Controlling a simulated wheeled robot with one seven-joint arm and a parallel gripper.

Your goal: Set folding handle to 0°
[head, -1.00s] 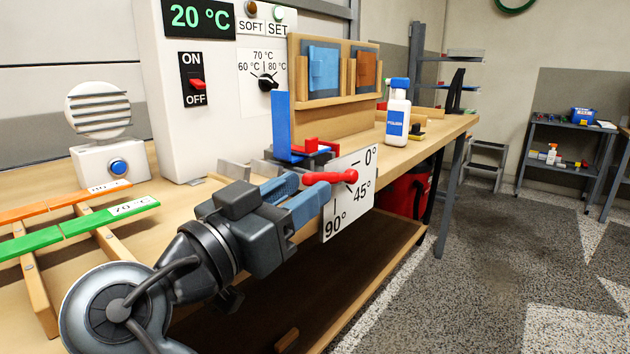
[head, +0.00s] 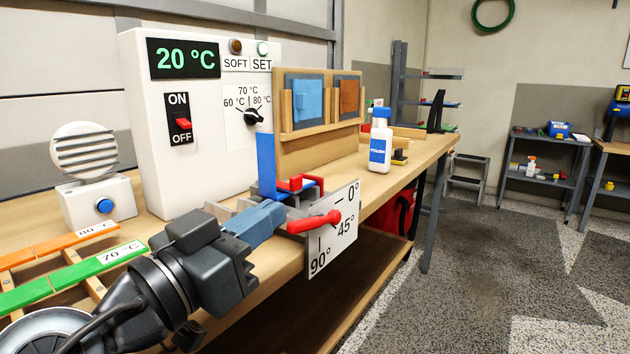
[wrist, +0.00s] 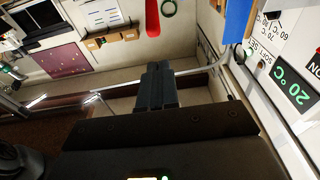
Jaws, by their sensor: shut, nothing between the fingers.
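The red folding handle (head: 315,222) is on the white angle plate (head: 328,243), marked 0°, 45° and 90°, at the front edge of the workbench. Its free end points left and slightly down from the pivot, clear of the 0° mark at the plate's upper right. My gripper (head: 280,215) is just left of the handle's free end, its fingers shut and empty. In the wrist view, the shut fingertips (wrist: 158,72) point toward the red handle (wrist: 152,18), with a visible gap between them. The pivot is not visible there.
A blue upright bar (head: 267,165) stands behind the handle, with grey and red fixture parts beside it. The white control box (head: 200,150) reads 20 °C. A polish bottle (head: 380,145) stands farther along the bench. Open floor lies to the right.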

